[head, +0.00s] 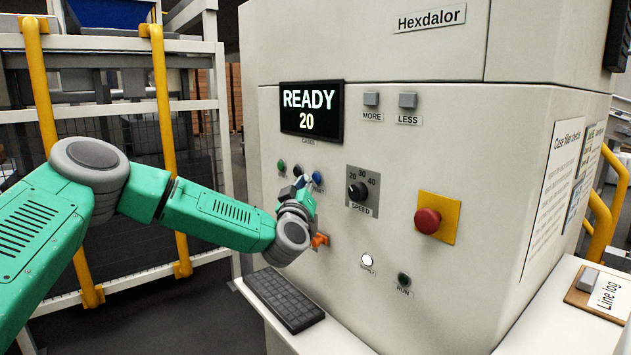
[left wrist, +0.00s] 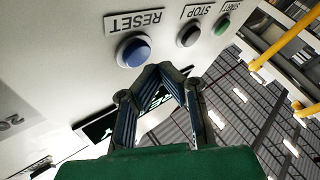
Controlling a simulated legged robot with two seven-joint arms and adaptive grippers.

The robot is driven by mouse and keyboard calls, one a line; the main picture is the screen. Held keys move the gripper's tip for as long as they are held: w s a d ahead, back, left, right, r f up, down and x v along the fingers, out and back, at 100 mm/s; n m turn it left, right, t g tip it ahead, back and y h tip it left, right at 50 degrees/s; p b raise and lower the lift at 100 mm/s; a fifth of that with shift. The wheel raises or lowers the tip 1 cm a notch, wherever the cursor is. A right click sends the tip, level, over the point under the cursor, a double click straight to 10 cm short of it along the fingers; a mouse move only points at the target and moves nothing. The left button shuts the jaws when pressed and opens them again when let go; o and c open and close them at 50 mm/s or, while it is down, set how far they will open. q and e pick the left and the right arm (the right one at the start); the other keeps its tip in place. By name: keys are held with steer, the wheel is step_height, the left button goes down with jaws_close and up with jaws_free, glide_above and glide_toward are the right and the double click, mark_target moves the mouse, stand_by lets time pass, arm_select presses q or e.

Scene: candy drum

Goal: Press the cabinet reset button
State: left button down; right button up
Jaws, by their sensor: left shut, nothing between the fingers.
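The blue reset button (head: 317,177) is on the cream cabinet front (head: 400,130), at the right end of a row of three buttons below the display. In the left wrist view the blue button (left wrist: 133,50) sits beside an upside-down RESET label (left wrist: 134,20). My left gripper (head: 305,182) is shut and empty, just in front of this row and partly covering its labels. In the left wrist view its closed fingertips (left wrist: 163,68) show slightly below and right of the blue button. They look apart from it, but the exact gap is unclear. My right gripper is not in view.
A green start button (head: 281,165) and a dark stop button (head: 298,170) sit left of the blue one. The display (head: 311,111) reads READY 20. A speed knob (head: 357,191) and red emergency button (head: 428,220) are to the right. A keyboard (head: 284,299) lies below.

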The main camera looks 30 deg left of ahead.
arm_select(q)
steer(key=shift+s+a+p, duration=0.2)
steer(key=shift+s+a, duration=0.1)
steer(key=shift+s, duration=0.45)
steer(key=shift+s+a+p, duration=0.15)
steer(key=shift+s+a, duration=0.2)
steer(key=shift+s, duration=0.45)
steer(key=shift+s+a+p, duration=0.2)
steer(key=shift+s+a, duration=0.1)
steer(key=shift+s, duration=0.45)
